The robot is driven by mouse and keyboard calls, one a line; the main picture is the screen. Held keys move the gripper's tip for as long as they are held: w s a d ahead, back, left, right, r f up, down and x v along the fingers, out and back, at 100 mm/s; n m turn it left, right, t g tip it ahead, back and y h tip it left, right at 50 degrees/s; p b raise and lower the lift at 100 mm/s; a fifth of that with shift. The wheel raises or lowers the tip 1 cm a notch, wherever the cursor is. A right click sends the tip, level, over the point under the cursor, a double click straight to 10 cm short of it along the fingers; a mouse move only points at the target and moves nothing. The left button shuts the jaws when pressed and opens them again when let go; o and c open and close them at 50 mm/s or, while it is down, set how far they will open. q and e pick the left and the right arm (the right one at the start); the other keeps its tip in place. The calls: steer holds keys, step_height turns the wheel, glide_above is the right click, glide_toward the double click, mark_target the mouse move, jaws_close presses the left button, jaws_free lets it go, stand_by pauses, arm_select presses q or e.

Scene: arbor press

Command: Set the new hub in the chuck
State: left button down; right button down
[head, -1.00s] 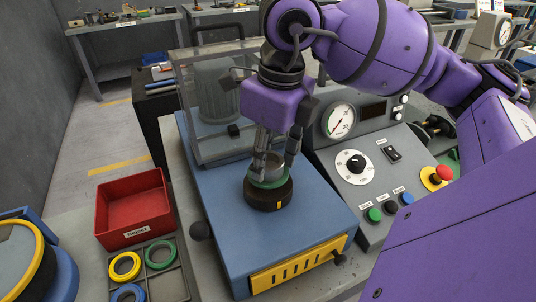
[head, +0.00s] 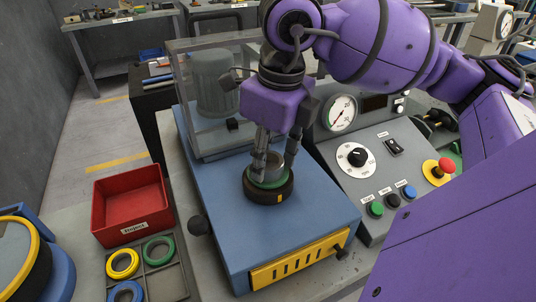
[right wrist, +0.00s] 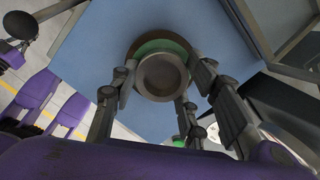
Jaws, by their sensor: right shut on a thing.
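The new hub, a grey cup-shaped piece with a green band (head: 270,178) at its lower part, is held by my right gripper (head: 273,160). The dark round chuck (head: 270,193), with a yellow mark on its front, is on the blue machine top directly below. In the head view the hub looks low over or in the chuck; I cannot tell if it is fully seated. In the right wrist view the fingers close around the grey hub (right wrist: 162,76), with green and the dark chuck rim (right wrist: 157,37) behind it. My left gripper is not in view.
A clear guard box (head: 215,100) stands behind the chuck. A control panel (head: 370,165) with gauge, dial and buttons is at the right. A red bin (head: 130,231) and a tray with yellow, green and blue rings (head: 160,250) are at the left. The blue top (head: 225,220) around the chuck is clear.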

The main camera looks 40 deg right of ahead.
steer(key=shift+f, duration=0.2)
steer(key=c, duration=0.9)
jaws_free()
steer(key=r, duration=0.4)
steer(key=s+r, duration=0.1)
steer(key=r, duration=0.7)
steer(key=shift+s+d, duration=0.2)
steer(key=shift+d, duration=0.05)
